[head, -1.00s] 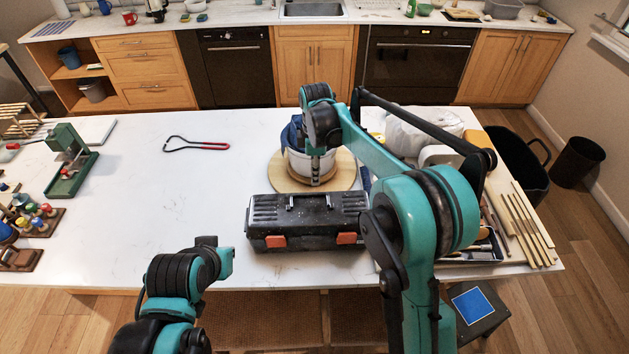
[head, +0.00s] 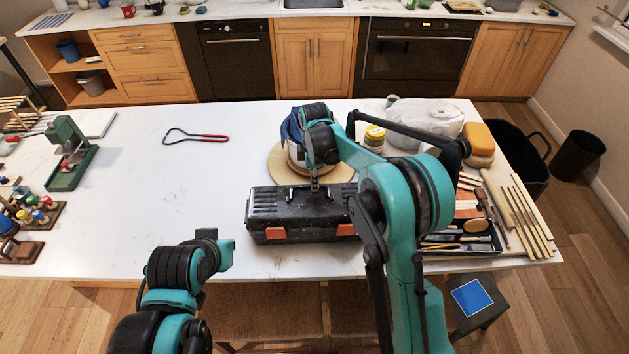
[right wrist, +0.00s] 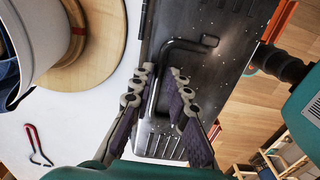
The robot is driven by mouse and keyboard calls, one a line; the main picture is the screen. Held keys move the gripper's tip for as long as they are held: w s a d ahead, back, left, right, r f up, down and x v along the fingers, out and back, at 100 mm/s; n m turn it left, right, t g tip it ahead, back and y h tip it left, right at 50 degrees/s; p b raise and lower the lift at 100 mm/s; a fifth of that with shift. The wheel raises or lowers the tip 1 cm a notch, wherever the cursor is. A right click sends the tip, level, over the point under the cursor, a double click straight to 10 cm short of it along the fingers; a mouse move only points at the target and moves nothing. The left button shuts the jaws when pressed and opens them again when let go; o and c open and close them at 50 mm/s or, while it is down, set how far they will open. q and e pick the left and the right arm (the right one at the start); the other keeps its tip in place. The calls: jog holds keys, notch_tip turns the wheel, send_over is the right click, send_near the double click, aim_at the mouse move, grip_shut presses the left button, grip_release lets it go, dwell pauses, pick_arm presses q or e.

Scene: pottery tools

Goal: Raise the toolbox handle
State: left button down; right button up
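The black toolbox (head: 285,217) with orange latches lies on the white table, in front of a round wooden board. Its dark handle (right wrist: 180,44) shows in the right wrist view as a bent bar lying low over the lid. My right gripper (head: 314,188) is over the toolbox's lid. In the right wrist view my right gripper (right wrist: 155,88) is open, its two padded fingers on either side of the handle's long bar. I cannot tell if they touch it. My left arm is at the lower left; its gripper is not visible.
A pot with blue cloth (head: 293,130) stands on the wooden board (head: 340,170) just behind the toolbox. A tray of tools (head: 497,240) and wooden sticks (head: 530,215) lie to the right. A red-handled loop tool (head: 200,137) lies left; the table's left middle is clear.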

aim_at(316, 204)
jog(key=shift+s, duration=0.1)
grip_shut()
jog(key=t+b, duration=0.1)
jog(key=t, duration=0.1)
jog(key=s+r+t+b, duration=0.1)
jog(key=t, duration=0.1)
jog(key=shift+s+b, duration=0.15)
jog(key=shift+b, duration=0.15)
jog(key=t+b, duration=0.1)
jog(key=s+t+b, duration=0.1)
jog(key=shift+r+t, duration=0.3)
jog(key=shift+t, duration=0.1)
jog(key=s+t+b, duration=0.1)
jog(key=t+b, duration=0.2)
jog(key=b, duration=0.1)
jog(key=s+t+b, duration=0.1)
jog(key=t+b, duration=0.2)
jog(key=b, duration=0.1)
jog(key=s+t+b, duration=0.2)
jog(key=t+b, duration=0.1)
jog(key=b, duration=0.1)
jog(key=shift+s+r+t+b, duration=0.15)
jog(key=shift+s+t+b, duration=0.1)
jog(key=shift+t+b, duration=0.55)
jog(key=o, duration=0.6)
grip_release()
jog(key=shift+d, duration=0.1)
jog(key=shift+o, duration=0.2)
